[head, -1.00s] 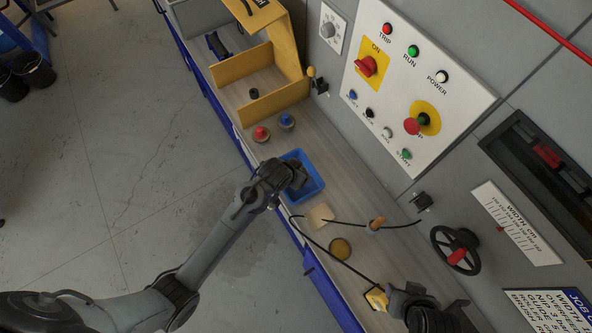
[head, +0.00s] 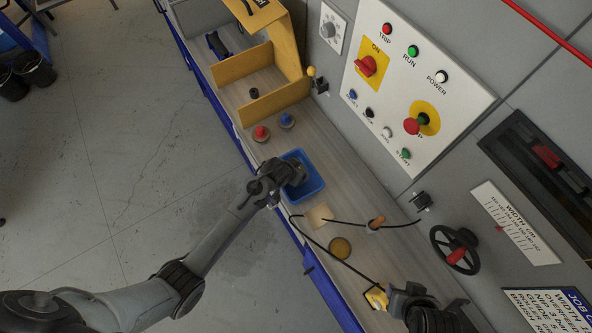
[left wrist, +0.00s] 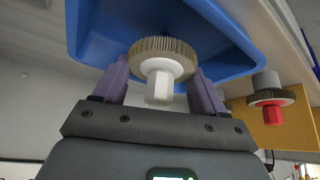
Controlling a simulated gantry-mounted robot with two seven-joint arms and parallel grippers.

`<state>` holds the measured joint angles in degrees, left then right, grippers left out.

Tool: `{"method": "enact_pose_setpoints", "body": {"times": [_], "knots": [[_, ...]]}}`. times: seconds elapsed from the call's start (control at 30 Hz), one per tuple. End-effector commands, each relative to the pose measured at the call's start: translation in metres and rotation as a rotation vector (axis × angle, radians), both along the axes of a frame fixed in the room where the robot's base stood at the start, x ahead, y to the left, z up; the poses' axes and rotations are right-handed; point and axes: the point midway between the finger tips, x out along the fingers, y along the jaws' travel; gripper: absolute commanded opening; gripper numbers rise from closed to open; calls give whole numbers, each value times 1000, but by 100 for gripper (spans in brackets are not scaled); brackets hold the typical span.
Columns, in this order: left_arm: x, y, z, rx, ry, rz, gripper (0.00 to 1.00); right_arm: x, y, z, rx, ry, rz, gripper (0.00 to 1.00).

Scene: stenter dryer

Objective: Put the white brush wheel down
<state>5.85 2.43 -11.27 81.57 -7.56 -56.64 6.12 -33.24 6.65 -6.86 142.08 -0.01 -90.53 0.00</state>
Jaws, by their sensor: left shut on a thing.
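The white brush wheel (left wrist: 160,62), a ring of tan bristles with a white hub, sits between the purple fingers of my left gripper (left wrist: 160,90) in the left wrist view. The gripper is shut on it. In the head view my left gripper (head: 294,178) is over the blue tray (head: 317,186), and the wheel is mostly hidden there. The tray also shows behind the wheel in the left wrist view (left wrist: 225,35); I cannot tell whether they touch. My right gripper (head: 384,297) is beside a yellow block (head: 376,298); its fingers are unclear.
A red-hub brush wheel (head: 261,133) and a blue-hub one (head: 287,120) stand on the bench above the tray. A yellow-walled box (head: 275,103) is beyond them.

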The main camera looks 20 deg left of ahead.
Motion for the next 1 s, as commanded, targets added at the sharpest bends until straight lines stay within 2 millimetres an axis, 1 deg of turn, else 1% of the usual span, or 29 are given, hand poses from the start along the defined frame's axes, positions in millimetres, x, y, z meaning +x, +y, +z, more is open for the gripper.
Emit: {"method": "enact_pose_setpoints", "body": {"times": [0.17,0.2,0.33,0.6,0.73,0.87,1.0], "knots": [[0,0,-4,0,0,0,35,0,0,-1,1,0,-1,43],[0,0,-3,0,1,0,77,0,0,-1,1,0,-1,43],[0,0,-3,0,1,0,97,0,0,-1,1,0,-1,43],[0,0,-2,0,0,0,97,0,-1,-1,-3,1,2,43],[-1,0,2,0,0,0,97,0,-2,0,-7,0,5,43],[-7,2,13,0,-1,0,97,0,-2,2,-9,0,7,43],[-18,4,32,-1,-1,-1,97,0,-2,4,-8,0,6,43]]}}
